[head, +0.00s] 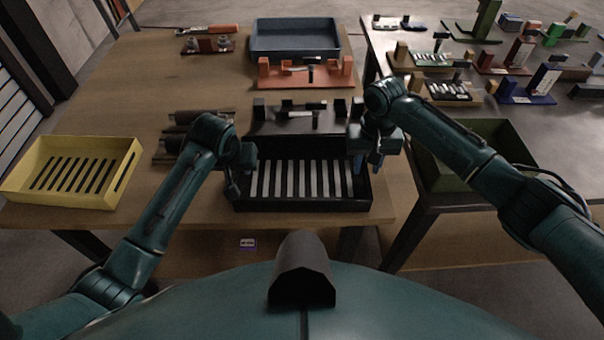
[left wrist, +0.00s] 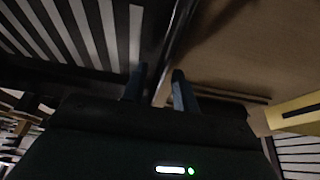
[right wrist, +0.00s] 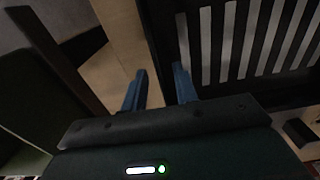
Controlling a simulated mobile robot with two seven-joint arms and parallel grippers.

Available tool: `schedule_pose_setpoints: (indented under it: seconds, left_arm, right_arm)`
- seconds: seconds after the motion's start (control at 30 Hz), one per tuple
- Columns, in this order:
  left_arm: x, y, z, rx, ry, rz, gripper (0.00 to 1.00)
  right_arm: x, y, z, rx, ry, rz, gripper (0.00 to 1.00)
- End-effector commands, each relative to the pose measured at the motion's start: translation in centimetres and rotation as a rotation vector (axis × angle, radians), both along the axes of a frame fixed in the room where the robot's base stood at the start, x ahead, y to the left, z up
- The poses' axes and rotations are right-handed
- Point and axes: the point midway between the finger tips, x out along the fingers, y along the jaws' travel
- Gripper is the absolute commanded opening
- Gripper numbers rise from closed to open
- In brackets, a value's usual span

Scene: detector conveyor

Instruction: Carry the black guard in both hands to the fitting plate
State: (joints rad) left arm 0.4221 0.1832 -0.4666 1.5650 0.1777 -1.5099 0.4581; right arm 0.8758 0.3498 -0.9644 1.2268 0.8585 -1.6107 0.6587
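The black guard (head: 303,206), a shallow slotted tray, lies on the near edge of the wooden table in the head view. My left gripper (head: 236,187) is at its left end wall. In the left wrist view its fingers (left wrist: 156,90) are apart on either side of the wall. My right gripper (head: 366,166) is at the right end wall. In the right wrist view its fingers (right wrist: 160,92) are also apart, with the wall between them. A black fixture (head: 268,127) with upright blocks stands just behind the guard; I cannot tell whether it is the fitting plate.
A yellow slotted tray (head: 66,196) lies at the left of the table. Dark cylinders (head: 185,143) lie behind my left arm. An orange fixture (head: 300,80) and a blue-grey tray (head: 296,55) stand farther back. A green bin (head: 500,140) and several fixtures are at the right.

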Motion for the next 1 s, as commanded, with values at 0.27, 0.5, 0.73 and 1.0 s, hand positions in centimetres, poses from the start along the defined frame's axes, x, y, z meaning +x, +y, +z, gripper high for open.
schedule_pose_setpoints:
  seconds: [0.27, 0.5, 0.73, 1.0]
  left_arm:
    - [0.46, -0.01, -1.09, 0.000, -0.001, 0.000, 0.29]
    - [0.46, -0.01, -1.06, 0.000, -0.001, 0.000, 0.26]
    - [0.45, 0.00, -1.05, 0.000, -0.001, 0.000, 0.07]
    - [0.44, 0.01, -1.04, 0.000, -0.001, 0.000, 0.00]
  right_arm:
    - [-0.02, 0.00, -1.21, 0.000, 0.000, 0.001, 0.29]
    - [-0.02, 0.02, -1.18, 0.000, 0.000, 0.001, 0.26]
    - [-0.01, 0.03, -1.15, 0.000, 0.000, 0.001, 0.07]
    - [0.00, 0.02, -1.13, 0.000, -0.001, 0.001, 0.00]
